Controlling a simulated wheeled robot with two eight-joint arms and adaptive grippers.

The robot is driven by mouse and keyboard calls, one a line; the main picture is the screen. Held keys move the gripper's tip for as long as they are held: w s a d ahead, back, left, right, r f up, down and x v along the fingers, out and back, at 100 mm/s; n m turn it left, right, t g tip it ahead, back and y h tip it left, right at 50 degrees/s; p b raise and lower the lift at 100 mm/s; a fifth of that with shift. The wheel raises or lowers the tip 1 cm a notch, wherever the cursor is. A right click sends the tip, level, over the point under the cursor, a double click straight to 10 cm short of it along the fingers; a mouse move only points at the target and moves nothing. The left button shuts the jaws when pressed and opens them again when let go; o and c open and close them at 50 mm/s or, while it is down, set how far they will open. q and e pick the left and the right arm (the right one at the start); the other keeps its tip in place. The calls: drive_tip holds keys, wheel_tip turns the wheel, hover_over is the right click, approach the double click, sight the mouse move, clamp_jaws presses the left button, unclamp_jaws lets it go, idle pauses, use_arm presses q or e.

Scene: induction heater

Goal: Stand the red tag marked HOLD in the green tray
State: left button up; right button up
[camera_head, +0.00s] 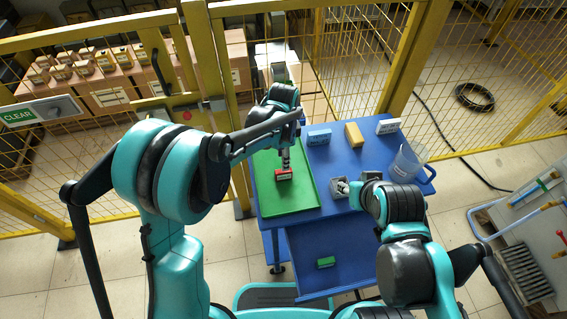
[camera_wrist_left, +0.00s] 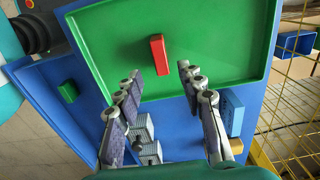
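The red tag (camera_head: 284,174) stands in the green tray (camera_head: 300,200), with pale lettering on the side that faces the head camera. In the left wrist view the red tag (camera_wrist_left: 159,54) sits on the bare floor of the green tray (camera_wrist_left: 225,40). My left gripper (camera_head: 286,160) is just above the tag in the head view. In the left wrist view its fingers (camera_wrist_left: 160,76) are spread apart, with the tag beyond the tips and clear of both. My right arm reaches the table's right side; its fingers are not clearly visible.
A blue block (camera_head: 319,138), a yellow block (camera_head: 354,135) and a white sign (camera_head: 388,126) line the blue table's back. A clear jug (camera_head: 405,163) stands right. A small grey box (camera_head: 339,187) is beside the tray. A green block (camera_head: 326,262) lies on the lower shelf.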

use_arm(q)
drive_tip(key=shift+r+p, duration=0.3)
drive_tip(key=shift+r, duration=1.3)
drive_tip(key=s+a+r+n+t, duration=0.4)
drive_tip(key=s+a+r+n, duration=0.4)
drive_tip(key=a+r, duration=0.25)
drive_tip(key=s+a+n+t, duration=0.3)
drive_tip(key=s+a+n, duration=0.4)
drive_tip(key=s+a, duration=0.1)
drive_tip(key=shift+s+f+n, duration=0.35)
drive_tip(key=shift+s+n, duration=0.05)
drive_tip(key=shift+s, duration=0.45)
